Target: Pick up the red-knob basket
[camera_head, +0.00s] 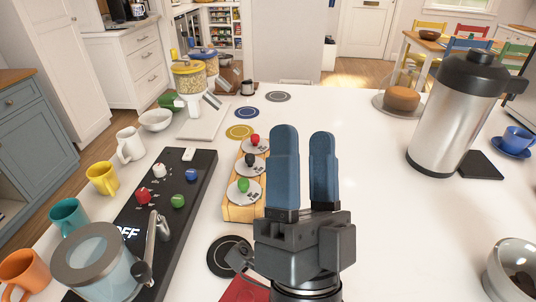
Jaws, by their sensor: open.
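The red-knob basket (255,140) is a pale, flat round piece with a red knob on top. It sits at the far end of a light wooden stand (235,213), behind similar pieces with a black knob (250,160) and a green knob (243,186). My gripper (304,131) has two blue fingers, apart and pointing away from me, with nothing visible between them. In the picture it is just right of the stand and apart from the red knob. The near right side of the stand is partly hidden by my gripper.
Left of the stand lies a black panel (180,222) with coloured knobs and a glass kettle (95,262). Several mugs line the left edge. A tall steel flask (445,125) stands at the right.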

